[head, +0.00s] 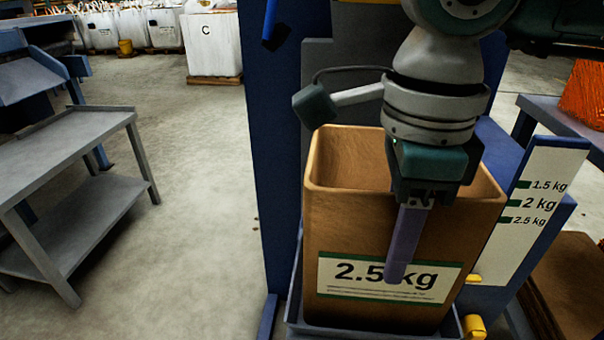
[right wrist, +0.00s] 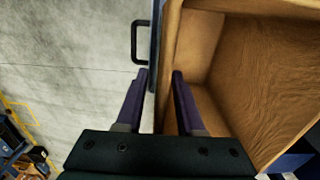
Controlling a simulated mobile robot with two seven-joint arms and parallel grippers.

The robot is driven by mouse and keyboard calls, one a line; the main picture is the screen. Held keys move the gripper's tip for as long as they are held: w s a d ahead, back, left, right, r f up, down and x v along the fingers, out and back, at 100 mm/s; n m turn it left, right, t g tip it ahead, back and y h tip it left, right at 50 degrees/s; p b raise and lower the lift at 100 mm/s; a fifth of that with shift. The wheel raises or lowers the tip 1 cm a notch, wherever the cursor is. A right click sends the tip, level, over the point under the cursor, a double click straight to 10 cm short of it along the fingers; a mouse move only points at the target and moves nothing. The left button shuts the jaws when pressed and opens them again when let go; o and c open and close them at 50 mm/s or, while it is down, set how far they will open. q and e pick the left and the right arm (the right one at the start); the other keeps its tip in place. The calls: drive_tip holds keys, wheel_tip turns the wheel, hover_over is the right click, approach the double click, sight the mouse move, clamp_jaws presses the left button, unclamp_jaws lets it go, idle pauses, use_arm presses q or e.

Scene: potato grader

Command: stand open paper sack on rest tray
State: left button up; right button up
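The open brown paper sack (head: 330,220), with a "2.5 kg" label, stands upright with its mouth up on the rest tray (head: 296,312), whose rim shows around its foot. My right gripper (head: 397,272) points down at the sack's near wall. One purple finger shows outside, in front of the label; the other is hidden in the head view. In the right wrist view the gripper (right wrist: 160,75) has its two fingers apart, one on each side of the sack's wall (right wrist: 170,50). A gap shows between them, so it looks open. My left gripper is out of view.
A blue machine post (head: 285,150) rises left of the sack. A scale plate (head: 530,200) marked 1.5, 2 and 2.5 kg stands close on the right. A grey table (head: 75,145) stands at left, with clear floor between. White bulk bags (head: 212,45) stand behind.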

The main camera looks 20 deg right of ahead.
drive_tip(key=shift+r, duration=0.1)
wheel_tip(320, 180, up, 12)
drive_tip(key=shift+r+p, duration=0.1)
drive_tip(key=shift+p, duration=1.15)
